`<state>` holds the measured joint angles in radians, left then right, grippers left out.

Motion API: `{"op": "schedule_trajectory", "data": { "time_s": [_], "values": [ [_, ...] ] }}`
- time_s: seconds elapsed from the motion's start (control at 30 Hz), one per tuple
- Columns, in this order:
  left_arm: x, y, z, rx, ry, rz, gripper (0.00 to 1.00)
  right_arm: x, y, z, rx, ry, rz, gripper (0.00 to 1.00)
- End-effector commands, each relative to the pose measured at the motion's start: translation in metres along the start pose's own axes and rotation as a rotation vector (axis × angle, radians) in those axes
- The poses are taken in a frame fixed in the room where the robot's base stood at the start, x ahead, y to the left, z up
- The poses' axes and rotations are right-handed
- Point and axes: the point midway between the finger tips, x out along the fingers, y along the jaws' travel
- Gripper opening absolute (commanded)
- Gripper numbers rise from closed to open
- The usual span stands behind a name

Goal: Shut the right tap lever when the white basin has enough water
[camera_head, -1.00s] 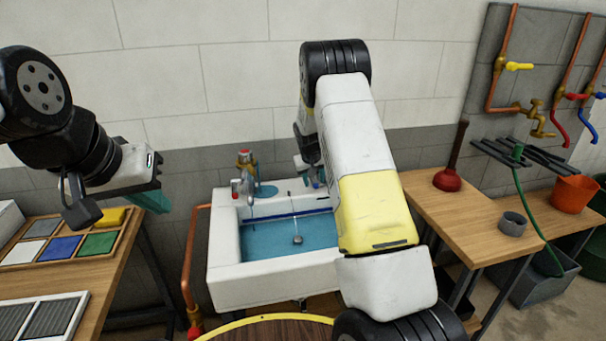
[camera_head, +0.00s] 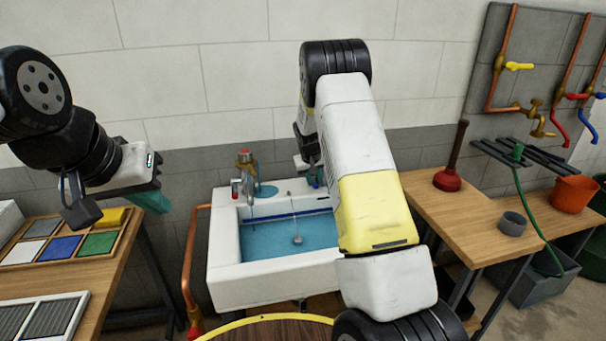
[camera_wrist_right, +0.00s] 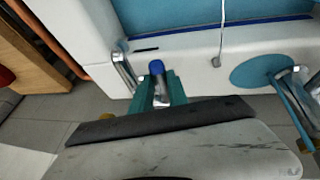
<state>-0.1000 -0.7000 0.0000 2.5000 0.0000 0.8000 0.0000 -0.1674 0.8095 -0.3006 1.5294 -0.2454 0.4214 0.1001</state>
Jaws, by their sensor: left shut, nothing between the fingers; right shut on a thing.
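The white basin (camera_head: 217,250) stands against the wall in the head view, with blue water (camera_head: 265,243) in it. A dark blue line runs along its inner back wall, at or just above the water. The right tap lever, with a blue cap (camera_wrist_right: 156,67), shows in the right wrist view. My right gripper (camera_wrist_right: 161,92) is shut on this lever, its teal fingers on either side; my right arm hides much of this in the head view. The left tap (camera_head: 246,178) has a red mark. My left gripper (camera_head: 150,200) is shut and empty, left of the basin.
A wooden bench with colored tiles (camera_head: 97,244) is at left. A copper pipe (camera_head: 187,265) rises beside the basin. At right, a bench holds a red plunger (camera_head: 447,180) and a grey cup (camera_head: 513,223). A round table edge (camera_head: 275,318) is in front.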

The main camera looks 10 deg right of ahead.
Motion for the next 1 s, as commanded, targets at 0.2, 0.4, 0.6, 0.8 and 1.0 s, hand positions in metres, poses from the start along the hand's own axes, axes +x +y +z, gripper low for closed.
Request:
{"op": "schedule_trajectory", "data": {
  "time_s": [0.2,0.4,0.6,0.8,1.0],
  "values": [
    [0.0000,0.0000,0.0000,0.000,0.000,0.000,0.00,-0.0003,-0.0002,0.0000,0.000,0.000,0.000,0.00],
    [0.0000,0.0000,0.0000,0.000,0.000,0.000,0.00,-0.0003,-0.0002,0.0000,0.000,0.000,0.000,0.00],
    [0.0000,0.0000,0.0000,0.000,0.000,0.000,0.00,-0.0003,-0.0002,0.0000,0.000,0.000,0.000,0.00],
    [0.0000,0.0000,0.0000,0.000,0.000,0.000,0.00,-0.0006,0.0000,-0.0016,-0.002,-0.009,-0.001,0.00],
    [0.0000,0.0000,0.0000,0.000,0.000,0.000,0.00,-0.0056,0.0018,-0.0085,-0.019,-0.105,-0.007,0.00]
  ]
}}
